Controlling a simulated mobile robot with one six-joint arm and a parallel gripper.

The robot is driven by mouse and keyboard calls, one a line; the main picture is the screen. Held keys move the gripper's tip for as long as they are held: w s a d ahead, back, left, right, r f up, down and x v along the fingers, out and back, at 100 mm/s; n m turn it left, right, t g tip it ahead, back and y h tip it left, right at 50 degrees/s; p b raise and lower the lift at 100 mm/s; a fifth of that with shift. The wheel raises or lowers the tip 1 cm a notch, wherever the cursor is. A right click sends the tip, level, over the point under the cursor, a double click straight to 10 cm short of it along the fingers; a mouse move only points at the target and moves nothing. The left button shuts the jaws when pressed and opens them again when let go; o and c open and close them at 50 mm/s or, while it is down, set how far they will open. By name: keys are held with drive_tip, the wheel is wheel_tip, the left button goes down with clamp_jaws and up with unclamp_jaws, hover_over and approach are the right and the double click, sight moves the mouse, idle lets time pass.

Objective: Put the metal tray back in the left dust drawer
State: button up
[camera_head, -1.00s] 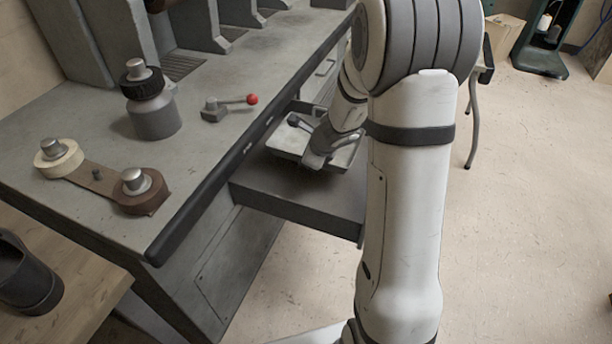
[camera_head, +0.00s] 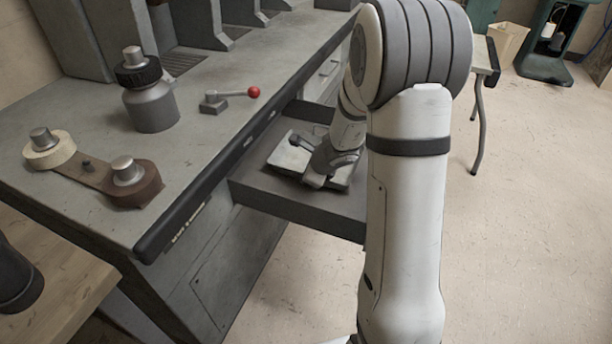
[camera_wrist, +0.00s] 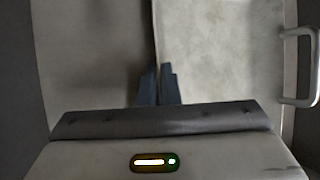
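The metal tray (camera_head: 286,160) is a shallow light-grey pan. It lies within the outline of the pulled-out dust drawer (camera_head: 290,205) under the bench in the head view. My gripper (camera_head: 316,181) is at the tray's near side, its fingertips partly hidden. In the wrist view my gripper (camera_wrist: 157,72) has its two dark fingers close together, one on each side of the tray's thin wall. The tray's pale inside (camera_wrist: 210,45) is to the right, with a light handle (camera_wrist: 300,65) at its far side. Whether the tray's underside touches the drawer floor is unclear.
The grey bench (camera_head: 90,120) overhangs the drawer with a dark front edge (camera_head: 215,185). A red-knobbed lever (camera_head: 230,98), a metal pot (camera_head: 150,100) and tape rolls (camera_head: 90,170) are on it. Open floor (camera_head: 530,230) lies to the right.

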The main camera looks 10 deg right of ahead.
drive_tip(key=o, duration=0.4)
